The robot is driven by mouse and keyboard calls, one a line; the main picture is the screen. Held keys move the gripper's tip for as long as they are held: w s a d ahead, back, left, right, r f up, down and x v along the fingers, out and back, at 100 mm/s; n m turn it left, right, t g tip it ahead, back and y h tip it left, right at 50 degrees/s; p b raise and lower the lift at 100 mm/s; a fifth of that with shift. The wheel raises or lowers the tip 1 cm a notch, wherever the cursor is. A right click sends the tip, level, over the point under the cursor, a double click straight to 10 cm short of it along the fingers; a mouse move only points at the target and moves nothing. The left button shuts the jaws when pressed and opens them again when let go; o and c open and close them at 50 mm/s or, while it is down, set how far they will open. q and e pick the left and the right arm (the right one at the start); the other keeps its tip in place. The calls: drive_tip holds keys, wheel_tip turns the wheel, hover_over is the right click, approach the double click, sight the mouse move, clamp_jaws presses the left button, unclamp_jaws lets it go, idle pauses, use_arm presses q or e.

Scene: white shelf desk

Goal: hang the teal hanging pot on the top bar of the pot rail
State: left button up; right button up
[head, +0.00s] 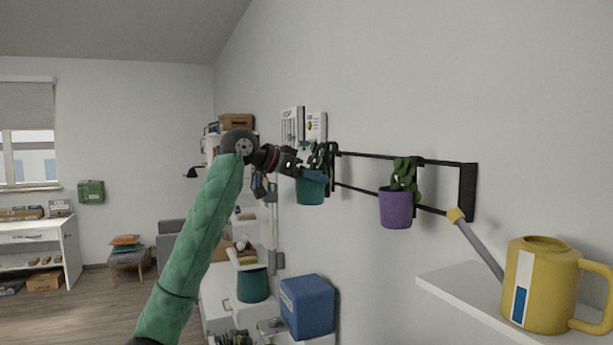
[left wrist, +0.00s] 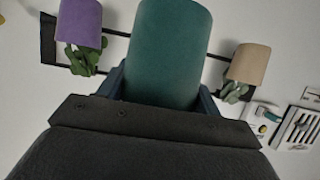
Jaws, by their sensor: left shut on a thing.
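The teal hanging pot (head: 310,192) is held upright in my left gripper (head: 312,174). In the left wrist view the teal pot (left wrist: 168,50) fills the middle, with the dark fingers (left wrist: 160,92) on both sides of it. The black pot rail (head: 440,162) is fixed to the right wall, with a top and a lower bar. In the head view the teal pot overlaps the rail's far part. I cannot tell whether its hook touches the top bar; the gripper and leaves cover that spot. My right gripper is not in view.
A purple pot (head: 395,209) with a plant hangs at the rail's near part. A beige pot (left wrist: 249,63) hangs on the other side in the left wrist view. A blue box (head: 307,308) stands below.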

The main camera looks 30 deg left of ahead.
sight(327, 170)
use_arm(q)
drive_tip(key=shift+w+d, duration=0.55)
drive_tip(key=shift+w, duration=0.1)
drive_tip(key=shift+w+d+p, duration=0.35)
drive_tip(key=shift+w+d, duration=0.25)
drive_tip(key=shift+w, duration=0.2)
drive_tip(key=shift+w+d+p, duration=0.35)
drive_tip(key=shift+w+d, duration=0.6)
drive_tip(key=shift+w, duration=0.3)
drive_tip(key=x, duration=0.7)
drive_tip(key=shift+w+d, duration=0.2)
drive_tip(key=shift+w, duration=0.05)
drive_tip(key=o, duration=1.5)
drive_tip(key=shift+c, duration=0.2)
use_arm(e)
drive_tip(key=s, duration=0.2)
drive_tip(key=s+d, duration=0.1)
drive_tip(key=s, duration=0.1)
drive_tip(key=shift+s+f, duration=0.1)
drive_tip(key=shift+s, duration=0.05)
